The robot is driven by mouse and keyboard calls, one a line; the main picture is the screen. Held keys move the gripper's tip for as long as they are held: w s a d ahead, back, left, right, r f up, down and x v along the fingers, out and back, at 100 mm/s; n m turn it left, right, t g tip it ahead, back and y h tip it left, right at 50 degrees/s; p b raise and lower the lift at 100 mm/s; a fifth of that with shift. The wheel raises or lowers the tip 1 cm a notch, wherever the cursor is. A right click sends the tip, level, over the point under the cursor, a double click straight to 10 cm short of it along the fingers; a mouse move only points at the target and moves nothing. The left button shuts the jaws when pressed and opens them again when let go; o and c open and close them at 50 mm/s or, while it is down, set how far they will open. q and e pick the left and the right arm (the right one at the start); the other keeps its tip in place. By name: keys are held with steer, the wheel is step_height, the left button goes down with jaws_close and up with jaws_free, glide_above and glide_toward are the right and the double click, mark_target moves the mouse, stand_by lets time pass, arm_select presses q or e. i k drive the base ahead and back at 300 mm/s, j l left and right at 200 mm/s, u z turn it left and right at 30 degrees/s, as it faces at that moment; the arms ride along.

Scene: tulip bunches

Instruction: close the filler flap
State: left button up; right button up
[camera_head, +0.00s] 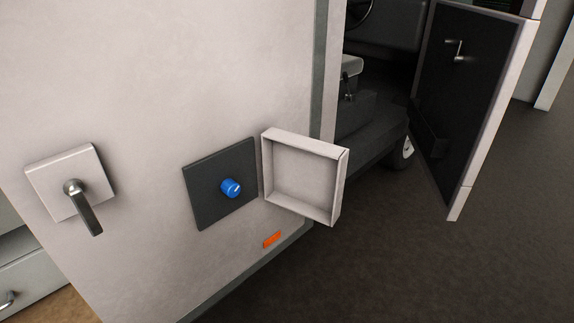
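The filler flap (304,173) is a pale, shallow box-shaped door. It stands swung open at the right edge of a dark square recess panel (207,193) in the pale vehicle wall. Its hollow inner side faces me. A blue filler cap (231,188) sits in the middle of the dark panel. Neither of my grippers shows in the head view.
A lever handle (84,203) on a pale square plate juts from the wall at left. An orange marker (272,240) is below the flap. An open vehicle door (468,100) stands at right. Dark ground (430,260) in front looks clear.

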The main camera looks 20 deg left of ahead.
mark_target(304, 176)
steer(key=i+u, duration=0.1)
steer(key=u, duration=0.35)
steer(key=i+l+u, duration=0.1)
steer(key=u, duration=0.3)
steer(key=l+u, duration=0.15)
steer(key=u, duration=0.3)
steer(key=i+l+u, duration=0.15)
steer(key=u, duration=0.25)
steer(key=l+u, duration=0.15)
steer(key=u, duration=0.3)
steer(key=l+u, duration=0.2)
steer(key=l, duration=0.4)
steer(key=l+u, duration=0.15)
steer(key=l, duration=0.4)
steer(key=l+u, duration=0.2)
steer(key=l, duration=0.4)
steer(key=l+u, duration=0.2)
steer(key=l, duration=0.4)
steer(key=k+l+u, duration=0.15)
steer(key=l, duration=0.4)
